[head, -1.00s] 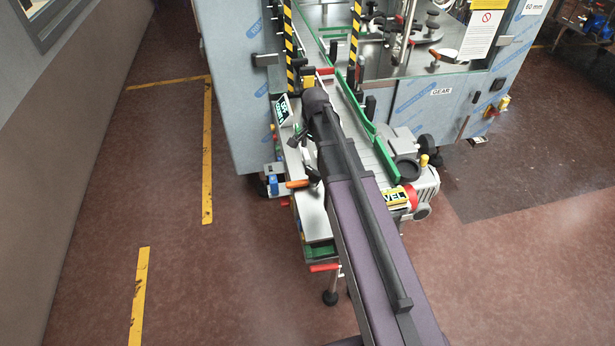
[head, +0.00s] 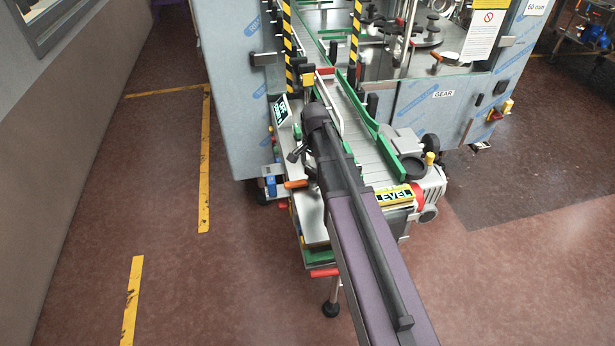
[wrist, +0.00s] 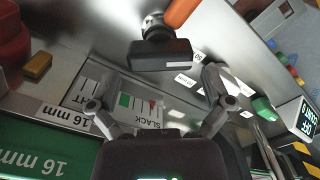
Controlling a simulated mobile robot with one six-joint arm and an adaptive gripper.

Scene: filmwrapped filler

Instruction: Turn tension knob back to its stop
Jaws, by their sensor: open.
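In the wrist view my gripper (wrist: 152,88) is open, its fingers spread wide with nothing between them. A black block-shaped part (wrist: 160,54) on a silver shaft, with an orange handle (wrist: 182,12), stands above the plate, apart from the fingers. I cannot tell whether this is the tension knob. In the head view the orange handle (head: 297,184) sticks out left of my arm, which hides most of the gripper.
A conveyor with green rails (head: 385,137) runs into the film-covered machine (head: 240,90). A LEVEL label (head: 395,196) and a grey motor (head: 428,185) sit at right. In the wrist view a 16 mm label (wrist: 64,116) and a display (wrist: 305,118) flank the plate. Open floor lies left.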

